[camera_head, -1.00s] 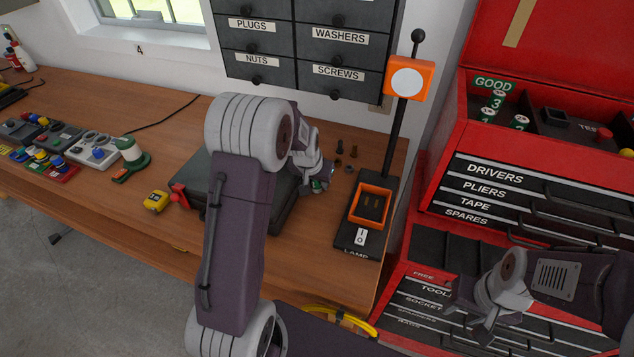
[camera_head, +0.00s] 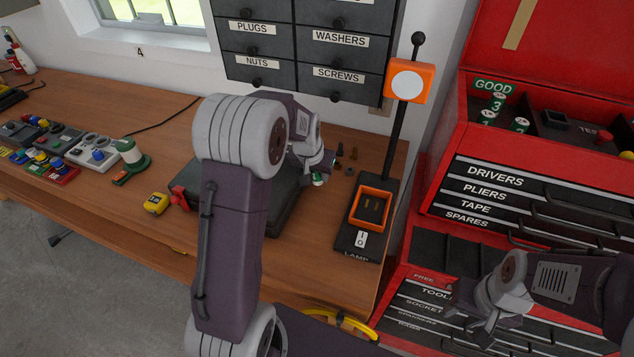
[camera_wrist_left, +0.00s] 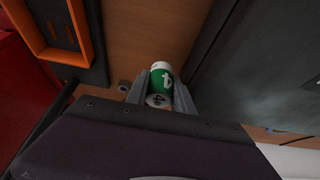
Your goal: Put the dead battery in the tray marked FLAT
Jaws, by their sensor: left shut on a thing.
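A green and white battery marked 4 (camera_wrist_left: 161,82) is held between the fingers of my left gripper (camera_wrist_left: 159,95) in the left wrist view. In the head view a bit of the battery (camera_head: 318,180) shows beside my left gripper (camera_head: 322,170), above the bench near the black case. Several green batteries, one marked 3 (camera_head: 496,103), stand in the compartment labelled GOOD (camera_head: 494,86) on the red tool chest. No tray marked FLAT can be read in these views. My right gripper (camera_head: 478,318) is low in front of the chest; its fingers are unclear.
A lamp base with an orange-rimmed holder (camera_head: 371,190) stands at the bench's right end. The black case (camera_head: 284,206) lies under my left arm. A yellow tape measure (camera_head: 156,203) and a green-white device (camera_head: 129,158) are further left. Small bolts (camera_head: 354,153) lie near the wall.

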